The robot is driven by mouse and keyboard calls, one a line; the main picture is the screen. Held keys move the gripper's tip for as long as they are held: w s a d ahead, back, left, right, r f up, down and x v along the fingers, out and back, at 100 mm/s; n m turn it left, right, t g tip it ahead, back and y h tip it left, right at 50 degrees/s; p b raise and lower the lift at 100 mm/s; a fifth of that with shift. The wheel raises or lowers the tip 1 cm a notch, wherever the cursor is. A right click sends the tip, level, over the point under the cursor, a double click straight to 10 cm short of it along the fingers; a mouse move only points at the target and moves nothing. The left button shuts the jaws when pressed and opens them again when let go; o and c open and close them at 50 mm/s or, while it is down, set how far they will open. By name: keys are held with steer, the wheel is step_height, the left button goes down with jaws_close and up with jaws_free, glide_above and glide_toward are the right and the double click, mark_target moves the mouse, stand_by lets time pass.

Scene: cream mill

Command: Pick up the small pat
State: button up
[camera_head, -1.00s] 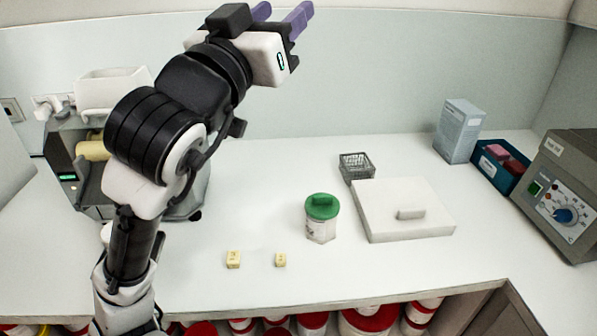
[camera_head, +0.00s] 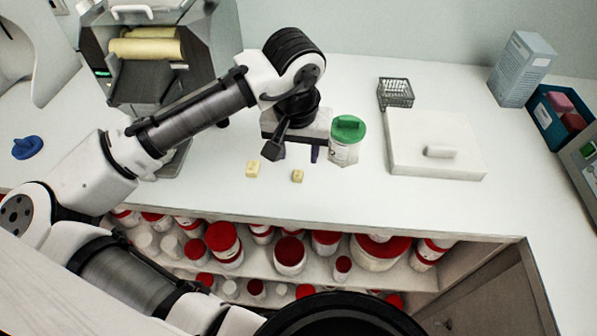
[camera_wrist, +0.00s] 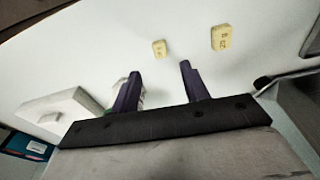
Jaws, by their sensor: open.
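Two pale yellow pats sit apart on the white counter (camera_head: 225,180). The small pat (camera_head: 297,176) is the right one in the head view; it also shows in the wrist view (camera_wrist: 159,48), ahead of the gap between my fingers. The larger pat (camera_head: 253,169) is to its left, and in the wrist view (camera_wrist: 221,37) it is on the right. Both have small dark marks on top. My gripper (camera_head: 297,154) points down behind the small pat. In the wrist view my gripper (camera_wrist: 160,70) has its two purple fingers apart with nothing between them.
A green-lidded jar (camera_head: 345,153) stands close right of my gripper. Further right are a white slab with a handle (camera_head: 410,160) and a wire rack (camera_head: 395,93). A roller mill (camera_head: 145,75) stands at left. Red-lidded tubs (camera_head: 290,255) fill the shelf below the counter's front edge.

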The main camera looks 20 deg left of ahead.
mark_target(298, 178)
steer(key=shift+w+a+f+p, duration=0.1)
steer(key=shift+f+p, duration=0.25)
steer(key=shift+f, duration=1.3)
steer(key=shift+w+f+p, duration=0.1)
steer(key=shift+f+p, duration=0.25)
steer(key=shift+f, duration=1.3)
steer(key=shift+c, duration=0.4)
jaws_close()
